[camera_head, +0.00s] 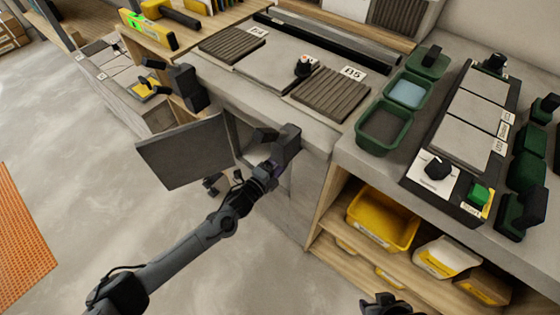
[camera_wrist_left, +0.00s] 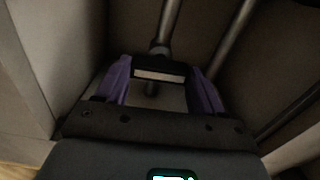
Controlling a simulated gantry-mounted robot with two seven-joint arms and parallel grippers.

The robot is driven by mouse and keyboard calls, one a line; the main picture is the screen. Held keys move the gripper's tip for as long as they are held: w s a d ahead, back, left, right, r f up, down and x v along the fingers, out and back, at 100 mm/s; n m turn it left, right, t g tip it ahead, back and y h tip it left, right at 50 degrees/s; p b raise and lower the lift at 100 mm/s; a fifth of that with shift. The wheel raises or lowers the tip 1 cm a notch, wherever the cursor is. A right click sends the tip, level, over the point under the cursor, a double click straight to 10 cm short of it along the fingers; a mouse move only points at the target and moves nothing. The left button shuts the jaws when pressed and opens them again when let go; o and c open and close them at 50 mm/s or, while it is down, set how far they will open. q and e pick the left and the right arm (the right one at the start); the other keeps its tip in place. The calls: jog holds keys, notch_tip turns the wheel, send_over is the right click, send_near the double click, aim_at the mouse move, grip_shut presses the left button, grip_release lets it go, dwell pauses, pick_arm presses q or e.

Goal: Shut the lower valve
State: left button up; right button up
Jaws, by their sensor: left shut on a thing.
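In the left wrist view, a dark valve handle with a pale strip (camera_wrist_left: 160,75) sits on a grey pipe (camera_wrist_left: 169,22) inside a dim cabinet. My left gripper (camera_wrist_left: 161,84) has its two purple fingers on either side of the handle and is shut on it. In the head view, my left arm reaches to the open cabinet under the counter, beside its grey door (camera_head: 185,152). The valve and fingertips are hidden there. Whether this is the lower valve cannot be told. Part of my right gripper (camera_head: 385,305) shows at the bottom edge; its jaws are unclear.
Further pipes (camera_wrist_left: 232,40) run on the right in the left wrist view. The cabinet wall (camera_wrist_left: 40,65) is close on the left. Tiles, green bins (camera_head: 384,126) and a levelling fixture (camera_head: 470,130) occupy the counter. Yellow bins (camera_head: 384,220) sit on the shelf below.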

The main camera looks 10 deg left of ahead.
pick_arm(q)
jog(key=o, duration=1)
jog(key=shift+o, duration=0.2)
jog(key=p+v, duration=0.5)
jog(key=v, duration=0.6)
jog(key=shift+f, duration=0.1)
